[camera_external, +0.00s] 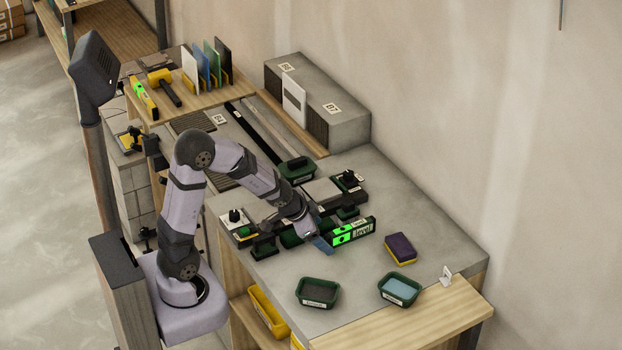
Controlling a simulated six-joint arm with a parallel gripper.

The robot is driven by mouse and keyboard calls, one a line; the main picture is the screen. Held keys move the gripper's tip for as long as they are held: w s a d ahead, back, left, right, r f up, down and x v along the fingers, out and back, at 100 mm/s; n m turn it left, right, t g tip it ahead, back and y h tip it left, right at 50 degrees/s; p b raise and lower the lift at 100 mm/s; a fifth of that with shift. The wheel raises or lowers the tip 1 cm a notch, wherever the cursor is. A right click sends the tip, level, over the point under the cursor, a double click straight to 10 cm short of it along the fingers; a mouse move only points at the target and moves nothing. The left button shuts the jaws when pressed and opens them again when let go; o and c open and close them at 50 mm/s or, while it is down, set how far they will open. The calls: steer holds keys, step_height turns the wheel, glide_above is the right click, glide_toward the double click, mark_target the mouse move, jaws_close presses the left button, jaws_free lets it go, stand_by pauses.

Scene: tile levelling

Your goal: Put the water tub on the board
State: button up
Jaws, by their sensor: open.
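The water tub (400,290) is a small dark green tub with light blue content and a label on its front. My gripper (318,236) is low over the middle of the bench, next to the green-lit level, well to the left of and behind the water tub. Its fingers are small and partly hidden among the things there. It is open.
A green tub with dark grey content (318,292) stands left of the water tub. A purple and yellow sponge (400,249) lies behind it. The level (354,232) stands by my gripper. A small white card (447,276) stands at the board's back edge. The board's visible top is otherwise clear.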

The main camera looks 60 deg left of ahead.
steer(key=s+g, duration=0.1)
steer(key=s, duration=0.2)
steer(key=s+d+n+g, duration=0.1)
steer(key=s, duration=0.3)
steer(key=s+f+g, duration=0.1)
steer(key=s, duration=0.2)
steer(key=shift+s+d+f+n, duration=0.1)
steer(key=shift+s+d+n, duration=0.05)
steer(key=shift+d+n, duration=0.2)
steer(key=s+d+n+g+h, duration=0.1)
steer(key=s+d+g, duration=0.2)
steer(key=s, duration=0.7)
steer(key=shift+d+f, duration=0.2)
steer(key=shift+d, duration=0.3)
